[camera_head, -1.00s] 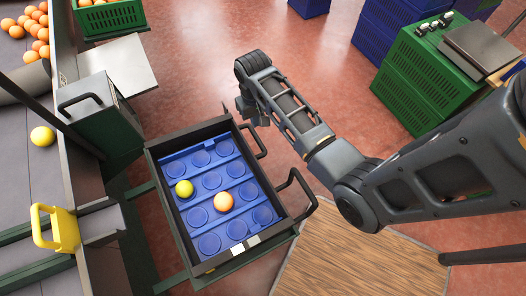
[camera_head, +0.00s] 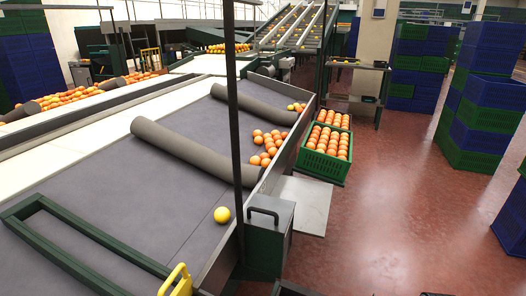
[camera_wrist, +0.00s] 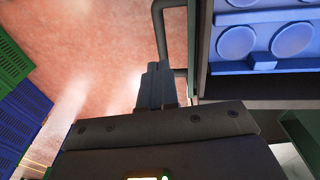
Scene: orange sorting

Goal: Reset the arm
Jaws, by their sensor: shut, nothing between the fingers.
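My gripper (camera_wrist: 155,85) shows in the wrist view with its fingers together and nothing between them. It hangs over the red floor, just left of the drawer tray. The blue tray insert (camera_wrist: 265,66) with round recesses shows at the upper right of that view, and the part in sight is empty. A dark drawer handle (camera_wrist: 161,40) stands right behind the fingertips; I cannot tell whether they touch. In the head view my arm and gripper are out of sight, apart from a small dark piece at the bottom edge.
A yellow fruit (camera_head: 222,215) lies on the grey conveyor (camera_head: 130,190), with several oranges (camera_head: 268,143) farther up. A green crate (camera_head: 325,163) full of oranges stands beside it. Stacked crates (camera_head: 485,115) stand at the right. The red floor (camera_head: 400,220) between is clear.

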